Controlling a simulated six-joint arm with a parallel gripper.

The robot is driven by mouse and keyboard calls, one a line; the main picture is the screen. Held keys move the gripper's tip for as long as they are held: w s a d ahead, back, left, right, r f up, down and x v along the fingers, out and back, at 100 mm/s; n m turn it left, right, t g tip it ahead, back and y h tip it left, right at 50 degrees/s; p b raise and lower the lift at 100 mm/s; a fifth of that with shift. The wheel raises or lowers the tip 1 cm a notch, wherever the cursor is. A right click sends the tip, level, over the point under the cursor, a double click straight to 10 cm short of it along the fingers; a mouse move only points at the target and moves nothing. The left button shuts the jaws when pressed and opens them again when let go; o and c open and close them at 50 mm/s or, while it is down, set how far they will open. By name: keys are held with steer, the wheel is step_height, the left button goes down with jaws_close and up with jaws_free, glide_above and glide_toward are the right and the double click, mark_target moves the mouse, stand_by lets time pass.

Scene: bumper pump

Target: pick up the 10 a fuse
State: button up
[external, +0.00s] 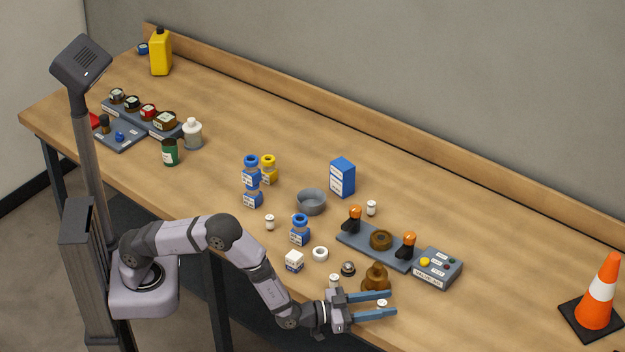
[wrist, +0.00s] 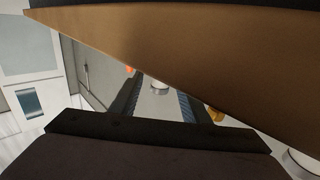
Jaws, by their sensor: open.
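Several small white cylinders that look like fuses stand on the table; their labels are too small to read, so I cannot tell which is the 10 A one. One white cylinder (external: 382,304) is between the blue fingers of my gripper (external: 391,303), near the table's front edge. My gripper is open, and I cannot tell whether either finger touches it. In the wrist view a white cylinder (wrist: 159,87) shows between the fingers (wrist: 158,100). Another white cylinder (external: 334,280) stands just behind my gripper's body. Others stand by the grey bowl (external: 270,221) and behind the grey panel (external: 371,207).
A brown bell-shaped part (external: 376,278) stands close behind the fingers. A dark round knob (external: 348,268), a white ring (external: 320,254) and a white box (external: 294,261) are nearby. The grey panel with orange-topped levers (external: 350,238) lies behind. A traffic cone (external: 599,295) is far right.

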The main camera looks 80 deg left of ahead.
mark_target(382, 302)
jaws_close()
steer(key=shift+r, duration=0.1)
steer(key=shift+r+b, duration=0.7)
steer(key=shift+r, duration=4.25)
